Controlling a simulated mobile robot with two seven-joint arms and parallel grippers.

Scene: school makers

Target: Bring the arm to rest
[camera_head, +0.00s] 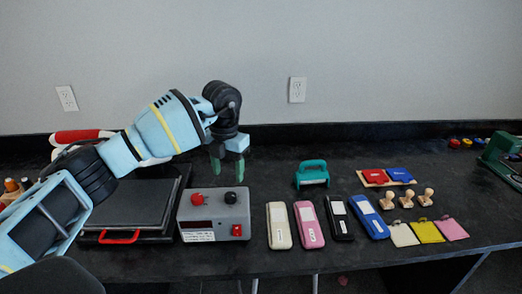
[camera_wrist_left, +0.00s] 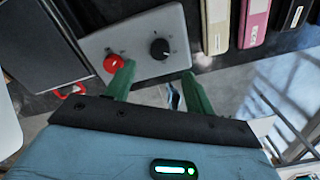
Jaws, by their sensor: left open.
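My left arm comes in from the left in the head view and bends down over the dark table. My left gripper (camera_head: 228,166) points down with its two green fingers apart and nothing between them. It hangs above and behind the grey control box (camera_head: 214,212), which has a red knob and a black knob on top. In the left wrist view the open fingers (camera_wrist_left: 158,70) show against the grey box (camera_wrist_left: 135,38), with no object held. My right gripper is in neither view.
A flat press with a red handle (camera_head: 119,237) lies left of the box. To the right are several coloured slim cases (camera_head: 309,225), a teal-handled tool (camera_head: 312,174), wooden stamps (camera_head: 407,198), a tray of red and blue pads (camera_head: 386,177) and coloured pouches (camera_head: 426,231).

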